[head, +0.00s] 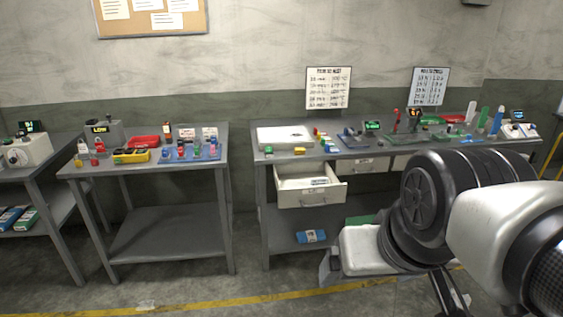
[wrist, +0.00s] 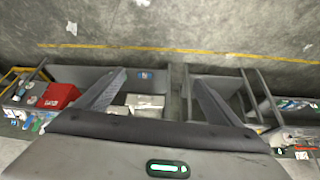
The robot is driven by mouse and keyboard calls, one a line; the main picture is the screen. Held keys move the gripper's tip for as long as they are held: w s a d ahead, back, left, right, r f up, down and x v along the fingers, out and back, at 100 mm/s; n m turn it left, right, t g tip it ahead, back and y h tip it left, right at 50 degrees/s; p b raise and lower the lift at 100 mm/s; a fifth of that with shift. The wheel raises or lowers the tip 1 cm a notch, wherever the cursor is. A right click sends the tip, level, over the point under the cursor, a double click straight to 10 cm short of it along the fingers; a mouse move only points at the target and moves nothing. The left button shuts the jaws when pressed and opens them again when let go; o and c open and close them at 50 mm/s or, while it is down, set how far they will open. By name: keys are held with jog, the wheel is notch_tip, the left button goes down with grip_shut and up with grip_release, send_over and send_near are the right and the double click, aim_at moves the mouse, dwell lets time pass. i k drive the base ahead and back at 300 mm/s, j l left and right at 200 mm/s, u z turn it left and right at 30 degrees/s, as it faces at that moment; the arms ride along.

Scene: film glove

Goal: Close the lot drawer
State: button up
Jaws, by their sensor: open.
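The pale lot drawer (head: 311,198) under the left part of the right-hand workbench (head: 262,183) is pulled out. Its inside shows, with small items in it, and its front has a label too small to read surely and a handle. My gripper (head: 330,268) is lower and to the right of the drawer in the head view, apart from it, with its fingertips partly hidden by my arm. In the wrist view my gripper (wrist: 155,72) has its two fingers spread wide with nothing held. The drawer (wrist: 146,102) appears there between the fingers, upside down and farther off.
Other drawers (head: 370,165) to the right look shut. A blue box (head: 311,236) lies on the lower shelf. The benchtop carries a white tray (head: 284,136), coloured parts and displays. A second bench (head: 150,215) stands left, with floor gap between.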

aim_at(292, 181)
jog(key=i+z, duration=0.15)
jog(key=i, duration=0.55)
jog(key=i+j+z, duration=0.1)
jog(key=i, duration=0.6)
jog(key=i+j+z, duration=0.15)
jog(key=i, duration=0.55)
